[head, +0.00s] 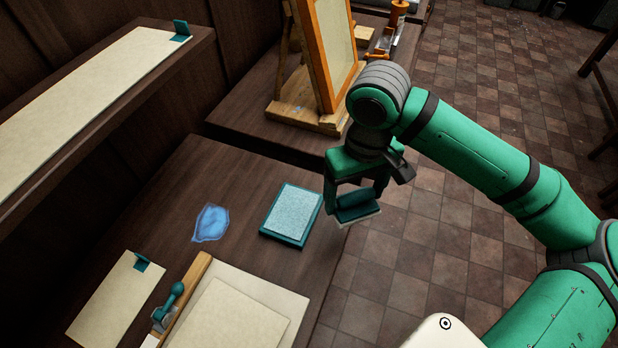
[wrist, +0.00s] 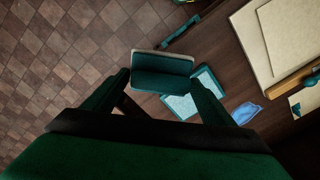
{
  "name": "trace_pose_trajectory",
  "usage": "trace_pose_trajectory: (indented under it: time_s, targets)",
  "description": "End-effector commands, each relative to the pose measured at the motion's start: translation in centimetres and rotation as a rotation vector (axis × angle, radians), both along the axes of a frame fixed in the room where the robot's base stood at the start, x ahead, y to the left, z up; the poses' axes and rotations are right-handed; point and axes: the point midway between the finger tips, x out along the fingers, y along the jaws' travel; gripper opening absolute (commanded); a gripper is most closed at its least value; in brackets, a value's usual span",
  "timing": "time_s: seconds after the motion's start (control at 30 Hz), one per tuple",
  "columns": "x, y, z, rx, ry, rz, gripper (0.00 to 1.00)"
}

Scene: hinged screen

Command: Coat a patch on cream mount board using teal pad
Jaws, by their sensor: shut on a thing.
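My gripper (head: 355,193) is shut on the teal pad (head: 357,210), a block with a pale underside. It holds the pad above the floor, just right of the table edge. In the wrist view my gripper (wrist: 160,82) has the teal pad (wrist: 162,66) between its fingers. A teal tray (head: 284,239) with a speckled pale-blue surface lies left of the pad, apart from it; the tray (wrist: 205,78) is partly hidden in the wrist view. Cream boards lie at the front (head: 240,318), front left (head: 113,303) and on the ledge (head: 75,105); I cannot tell which is the mount board.
A blue cloth-like patch (head: 211,223) lies left of the tray. A wooden bar with a teal clamp (head: 172,300) edges the front board. An orange-framed screen (head: 327,50) stands on the farther table. Tiled floor is open to the right.

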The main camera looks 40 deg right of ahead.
Motion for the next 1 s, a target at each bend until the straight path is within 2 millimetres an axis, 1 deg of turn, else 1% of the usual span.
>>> trace_pose_trajectory:
  time_s: [0.07, 0.17, 0.3, 0.4, 0.5, 0.6, 0.7, 0.87, 1.0]
  targets:
    - [1.1, 0.6, -0.2, 0.002, -0.002, 0.037, 0.6]
    - [3.4, 1.7, -0.6, 0.003, -0.002, 0.121, 0.6]
    - [7.3, 4.0, -1.4, 0.004, -0.003, 0.269, 0.6]
    - [9.7, 5.7, -1.9, 0.002, -0.002, 0.368, 0.6]
    - [11.5, 7.2, -2.3, 0.002, -0.001, 0.445, 0.6]
    - [12.6, 8.2, -2.6, 0.002, 0.0, 0.496, 0.6]
    - [13.1, 8.7, -2.9, 0.0, 0.001, 0.52, 0.6]
    - [13.2, 8.7, -3.6, 0.0, 0.002, 0.524, 0.6]
    - [13.1, 8.5, -4.9, 0.001, 0.002, 0.519, 0.6]
